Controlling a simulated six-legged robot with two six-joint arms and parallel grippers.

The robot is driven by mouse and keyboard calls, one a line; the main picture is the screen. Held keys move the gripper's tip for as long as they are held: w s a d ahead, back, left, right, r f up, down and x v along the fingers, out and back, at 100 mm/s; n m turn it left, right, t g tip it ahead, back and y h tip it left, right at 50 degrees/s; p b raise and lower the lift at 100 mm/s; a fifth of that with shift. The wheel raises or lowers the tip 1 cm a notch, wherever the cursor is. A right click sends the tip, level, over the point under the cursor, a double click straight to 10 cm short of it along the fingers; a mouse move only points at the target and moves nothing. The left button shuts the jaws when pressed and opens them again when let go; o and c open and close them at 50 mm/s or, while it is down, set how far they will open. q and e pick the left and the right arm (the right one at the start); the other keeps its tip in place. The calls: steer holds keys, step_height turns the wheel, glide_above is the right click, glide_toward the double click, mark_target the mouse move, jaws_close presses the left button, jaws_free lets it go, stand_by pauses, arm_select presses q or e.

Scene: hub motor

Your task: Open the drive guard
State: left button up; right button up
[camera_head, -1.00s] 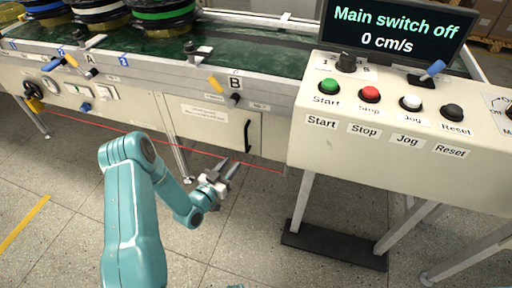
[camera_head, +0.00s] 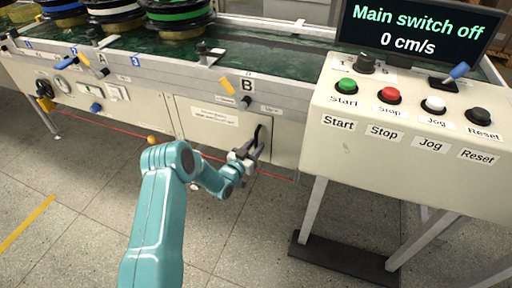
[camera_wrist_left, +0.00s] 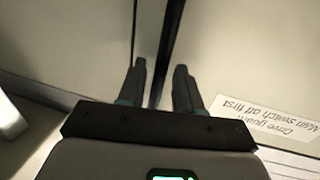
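The drive guard (camera_head: 190,123) is a cream panel in the conveyor's side, closed, with a white label and a black vertical handle (camera_head: 261,133) near its right edge. My left gripper (camera_head: 254,150) is at the lower part of this handle. In the left wrist view my left gripper (camera_wrist_left: 161,88) has its fingers apart, with the dark handle (camera_wrist_left: 173,30) running between them; I cannot tell whether either finger touches it. The guard's label (camera_wrist_left: 265,122) reads upside down there, partly "Main switch off first". My right gripper is not in view.
The display (camera_head: 416,38) reads "Main switch off, 0 cm/s". The control console (camera_head: 400,160) with several buttons stands on legs close to the right of the handle. Hub motors (camera_head: 180,15) sit on the green belt. The floor in front of the guard is clear.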

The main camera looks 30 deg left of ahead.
arm_select(q)
steer(key=shift+w, duration=0.6)
steer(key=shift+s, duration=0.1)
jaws_close()
